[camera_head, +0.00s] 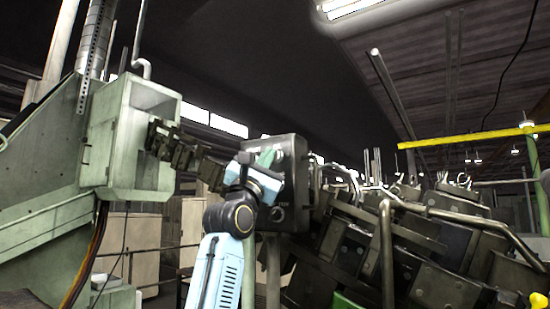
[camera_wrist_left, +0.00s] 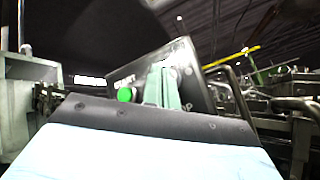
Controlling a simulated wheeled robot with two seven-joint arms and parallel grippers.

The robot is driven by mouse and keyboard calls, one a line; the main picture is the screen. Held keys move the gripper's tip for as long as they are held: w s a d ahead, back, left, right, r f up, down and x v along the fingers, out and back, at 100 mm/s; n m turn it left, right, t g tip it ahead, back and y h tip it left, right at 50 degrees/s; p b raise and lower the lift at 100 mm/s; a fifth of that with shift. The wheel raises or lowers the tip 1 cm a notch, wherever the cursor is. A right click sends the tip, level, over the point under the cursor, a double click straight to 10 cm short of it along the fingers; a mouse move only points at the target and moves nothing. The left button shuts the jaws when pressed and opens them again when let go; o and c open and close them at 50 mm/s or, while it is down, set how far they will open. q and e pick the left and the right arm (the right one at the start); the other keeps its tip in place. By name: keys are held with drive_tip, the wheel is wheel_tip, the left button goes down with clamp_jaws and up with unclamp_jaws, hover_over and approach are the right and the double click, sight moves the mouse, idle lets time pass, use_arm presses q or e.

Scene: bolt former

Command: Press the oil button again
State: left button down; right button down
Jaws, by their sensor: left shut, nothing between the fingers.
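A dark control box (camera_head: 292,172) stands in the middle of the head view. In the left wrist view its face (camera_wrist_left: 190,58) is tilted and carries a bright green button (camera_wrist_left: 125,94) with pale lettering above it. More lettering, ending in "OP", shows at its lower right. I cannot pick out a button marked oil; part of the face is hidden behind my gripper. My left gripper (camera_head: 265,157) is shut and empty, its pale green fingers (camera_wrist_left: 162,86) in front of the box face, right of the green button. I cannot tell whether the fingertips touch the face. My right gripper is out of view.
A pale green machine housing (camera_head: 135,140) stands on the left, with a dark linked arm (camera_head: 185,155) reaching toward the box. Dense dark machinery (camera_head: 400,240) with bent pipes fills the right side. A yellow rail (camera_head: 465,138) runs behind it.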

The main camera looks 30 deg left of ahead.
use_arm(q)
drive_tip(key=shift+s, duration=0.45)
drive_tip(key=shift+s, duration=0.1)
drive_tip(key=s+b, duration=0.2)
drive_tip(key=s, duration=0.2)
drive_tip(key=shift+s+a+b, duration=0.25)
drive_tip(key=shift+s+b, duration=0.15)
drive_tip(key=shift+f, duration=0.1)
idle(0.6)
